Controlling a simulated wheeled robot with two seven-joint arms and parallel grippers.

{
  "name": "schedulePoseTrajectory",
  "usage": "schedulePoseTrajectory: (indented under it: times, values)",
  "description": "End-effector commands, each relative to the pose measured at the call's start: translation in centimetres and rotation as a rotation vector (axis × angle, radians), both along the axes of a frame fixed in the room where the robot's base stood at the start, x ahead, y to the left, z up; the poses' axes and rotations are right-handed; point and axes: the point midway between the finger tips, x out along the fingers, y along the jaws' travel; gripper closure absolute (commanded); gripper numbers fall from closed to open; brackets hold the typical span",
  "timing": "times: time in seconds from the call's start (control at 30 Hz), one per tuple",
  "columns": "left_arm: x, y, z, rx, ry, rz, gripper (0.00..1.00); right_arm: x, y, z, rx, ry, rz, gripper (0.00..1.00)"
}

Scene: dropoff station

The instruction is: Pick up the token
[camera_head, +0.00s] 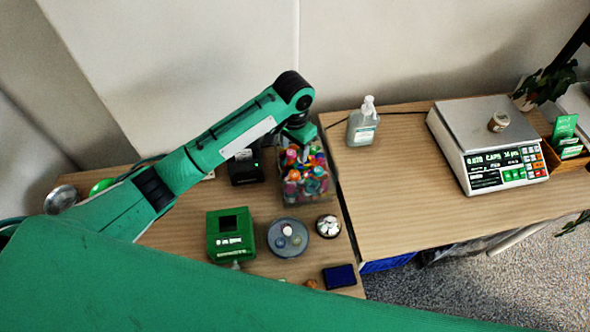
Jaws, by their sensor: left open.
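My left gripper (302,150) points down at the mouth of a clear bin (304,196) filled with many small colorful pieces. The sensor end of the arm partly covers the bin's back, and the fingertips are too small and hidden to see clearly. No single piece stands out as the token, and I cannot tell which object it is. A round grey dish (274,246) in front of the bin holds a few small round things (288,231). My right gripper is out of view.
A green box (231,235), a small bowl of white pieces (328,226) and a dark blue pad (339,277) stand near the dish. A pump bottle (363,124) and a scale (486,146) stand on the right table, whose middle is clear.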

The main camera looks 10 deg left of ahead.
Motion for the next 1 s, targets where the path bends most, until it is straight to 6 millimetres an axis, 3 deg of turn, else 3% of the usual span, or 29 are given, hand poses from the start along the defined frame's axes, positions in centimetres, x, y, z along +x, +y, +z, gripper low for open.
schedulePoseTrajectory:
  times: [0.23, 0.47, 0.63, 0.8, 1.0]
  values:
    - [-0.1, 0.0, -4.4, 0.0, 0.004, 0.001, 0.47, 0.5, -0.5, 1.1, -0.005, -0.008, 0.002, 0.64]
    - [-0.2, -0.1, -6.0, 0.0, 0.002, 0.0, 0.47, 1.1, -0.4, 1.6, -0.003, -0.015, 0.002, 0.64]
    - [-0.6, -0.3, -8.3, 0.001, 0.004, 0.001, 0.47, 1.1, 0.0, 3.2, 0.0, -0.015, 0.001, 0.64]
    - [-0.6, -0.3, -10.4, 0.001, 0.002, 0.001, 0.47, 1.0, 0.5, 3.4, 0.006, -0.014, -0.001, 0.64]
    - [-0.6, -0.3, -10.9, 0.0, 0.0, -0.001, 0.47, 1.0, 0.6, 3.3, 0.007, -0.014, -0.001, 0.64]
